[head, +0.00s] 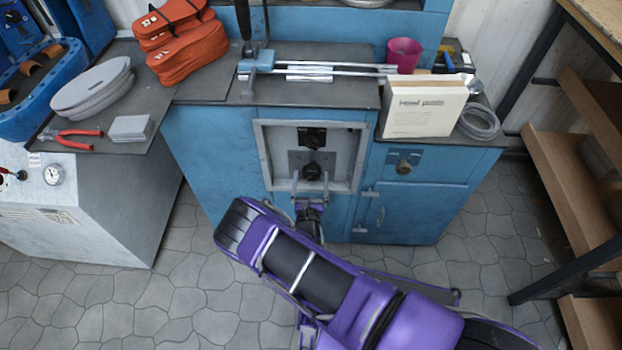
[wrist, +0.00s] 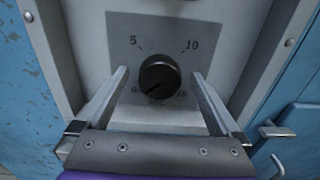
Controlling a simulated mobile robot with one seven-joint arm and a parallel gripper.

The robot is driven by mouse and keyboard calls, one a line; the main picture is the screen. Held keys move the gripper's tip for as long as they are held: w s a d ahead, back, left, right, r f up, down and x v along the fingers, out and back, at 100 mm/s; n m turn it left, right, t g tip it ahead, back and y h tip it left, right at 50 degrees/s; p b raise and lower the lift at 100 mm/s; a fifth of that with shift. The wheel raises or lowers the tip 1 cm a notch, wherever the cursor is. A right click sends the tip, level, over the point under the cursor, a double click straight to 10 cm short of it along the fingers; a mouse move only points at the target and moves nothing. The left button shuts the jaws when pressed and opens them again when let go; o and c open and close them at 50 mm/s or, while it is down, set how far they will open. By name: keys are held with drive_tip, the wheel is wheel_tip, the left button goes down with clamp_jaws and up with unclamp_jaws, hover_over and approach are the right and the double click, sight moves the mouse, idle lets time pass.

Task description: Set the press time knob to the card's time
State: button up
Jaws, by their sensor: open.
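The press time knob (wrist: 160,77) is round and black on a grey dial plate (wrist: 128,55) in a recessed panel of the blue cabinet. The dial shows 0, 5, 10 and 15. A faint pale mark on the knob points lower left, towards the 0. The knob also shows in the head view (head: 312,171). My gripper (wrist: 160,73) is open, with one finger on each side of the knob and a gap on both sides. In the head view it is low in front of the panel (head: 311,176). I cannot make out a card with a readable time.
A dark rectangle (head: 312,137) sits above the knob. The recess has a raised pale frame (head: 266,160). A cabinet door with a handle (head: 380,215) is to the right.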

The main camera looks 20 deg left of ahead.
drive_tip(key=shift+w, duration=0.1)
drive_tip(key=c, duration=1.4)
drive_tip(key=shift+o, duration=0.2)
drive_tip(key=shift+m, duration=0.3)
